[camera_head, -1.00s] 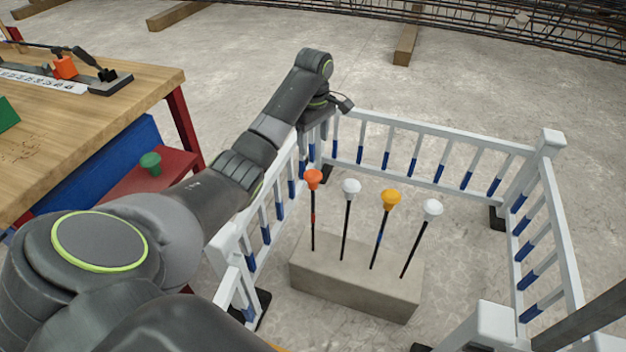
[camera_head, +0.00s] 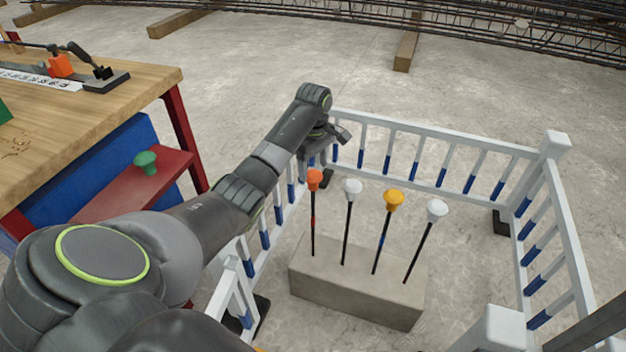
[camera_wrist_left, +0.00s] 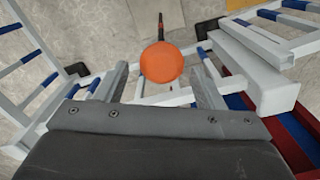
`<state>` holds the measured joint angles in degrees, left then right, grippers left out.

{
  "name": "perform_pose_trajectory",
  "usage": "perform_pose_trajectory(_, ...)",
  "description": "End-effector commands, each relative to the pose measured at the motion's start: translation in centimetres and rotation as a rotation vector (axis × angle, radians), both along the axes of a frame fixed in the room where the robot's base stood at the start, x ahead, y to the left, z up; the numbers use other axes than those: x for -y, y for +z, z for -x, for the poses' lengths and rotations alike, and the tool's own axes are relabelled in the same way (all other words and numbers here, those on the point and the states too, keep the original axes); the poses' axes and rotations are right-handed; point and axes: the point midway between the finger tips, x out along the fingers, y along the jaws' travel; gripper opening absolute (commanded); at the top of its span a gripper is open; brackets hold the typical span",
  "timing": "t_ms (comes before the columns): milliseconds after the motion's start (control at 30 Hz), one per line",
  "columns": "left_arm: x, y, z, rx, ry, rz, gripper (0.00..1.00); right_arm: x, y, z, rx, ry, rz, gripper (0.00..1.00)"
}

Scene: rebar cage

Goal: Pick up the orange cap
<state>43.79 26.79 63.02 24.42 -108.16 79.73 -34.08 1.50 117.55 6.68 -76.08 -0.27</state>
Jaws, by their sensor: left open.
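The orange cap (camera_head: 314,179) sits on top of the leftmost upright rod in the concrete block (camera_head: 352,292). My left gripper (camera_head: 322,152) is just above and behind this cap in the head view, pointing down, its fingers partly hidden by the wrist. In the left wrist view the orange cap (camera_wrist_left: 161,62) shows round from above, between and slightly beyond the two spread fingers of my left gripper (camera_wrist_left: 158,78). The gripper is open and empty, with no visible contact on the cap. My right gripper is not in view.
Two white caps (camera_head: 352,187) (camera_head: 437,209) and a yellow-orange cap (camera_head: 394,199) stand on neighbouring rods. A white and blue fence (camera_head: 440,150) surrounds the block. A wooden table (camera_head: 105,118) and red shelf with a green cap (camera_head: 146,161) stand at left.

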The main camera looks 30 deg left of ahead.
Motion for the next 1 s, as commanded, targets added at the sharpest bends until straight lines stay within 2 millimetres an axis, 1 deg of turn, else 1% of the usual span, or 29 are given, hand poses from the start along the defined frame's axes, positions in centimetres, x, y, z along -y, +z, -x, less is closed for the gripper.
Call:
perform_pose_trajectory(133,0.0,-1.8,0.1,-0.002,0.0,0.001,0.62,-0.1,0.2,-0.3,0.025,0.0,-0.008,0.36)
perform_pose_trajectory(200,-0.1,-3.1,0.2,-0.004,0.0,0.0,0.62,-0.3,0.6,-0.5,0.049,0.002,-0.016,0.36)
perform_pose_trajectory(333,-0.1,-4.7,0.2,-0.002,-0.001,0.0,0.62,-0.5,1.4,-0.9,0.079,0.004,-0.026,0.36)
perform_pose_trajectory(433,-0.1,-5.2,0.2,0.0,-0.001,-0.001,0.62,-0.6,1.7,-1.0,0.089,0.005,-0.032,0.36)
perform_pose_trajectory(667,-0.1,-5.2,0.2,0.0,-0.001,-0.001,0.62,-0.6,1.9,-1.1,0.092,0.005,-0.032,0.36)
perform_pose_trajectory(933,-0.1,-5.2,0.2,0.0,-0.001,-0.001,0.27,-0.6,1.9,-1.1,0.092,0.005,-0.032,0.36)
perform_pose_trajectory(1000,-0.1,-5.2,0.2,0.0,-0.001,-0.001,0.26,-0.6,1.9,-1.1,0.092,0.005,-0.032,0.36)
